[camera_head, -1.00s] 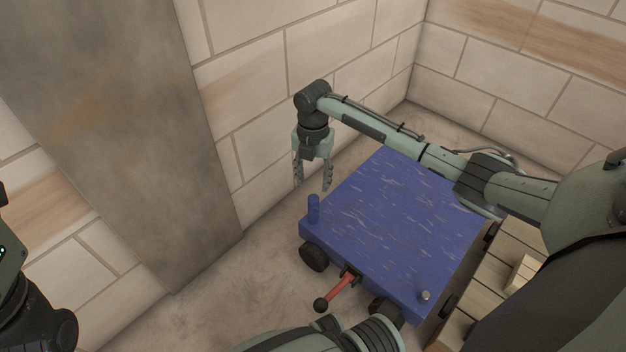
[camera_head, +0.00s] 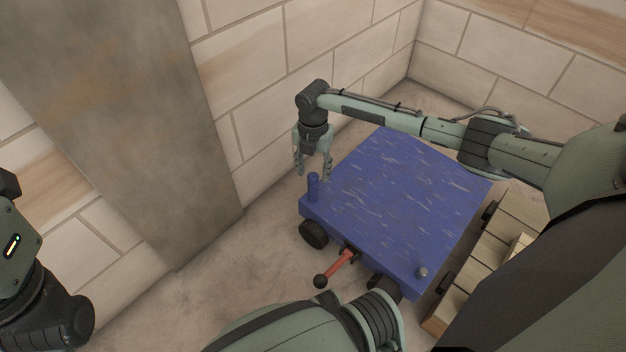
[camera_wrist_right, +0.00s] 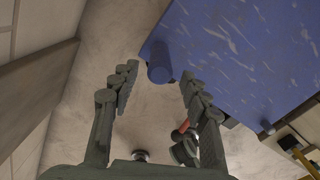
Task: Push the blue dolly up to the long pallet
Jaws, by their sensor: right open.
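The blue dolly (camera_head: 405,200) stands on the floor with a scratched deck, black wheels and a short blue post (camera_head: 313,187) at its left corner. A red lever (camera_head: 337,266) with a black knob sticks out of its near side. A slatted wooden pallet (camera_head: 517,212), partly hidden by my arm, lies just right of the dolly. I cannot tell if they touch. My right gripper (camera_head: 312,175) is open, pointing down near the post. In the right wrist view, the post (camera_wrist_right: 159,64) shows ahead between its spread fingers; contact is not clear. My left gripper is out of view.
A block wall (camera_head: 300,60) runs behind the dolly, and a grey pillar (camera_head: 110,110) stands at left. The floor (camera_head: 215,275) left of the dolly is clear. A light wooden piece (camera_head: 518,246) rests on the pallet.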

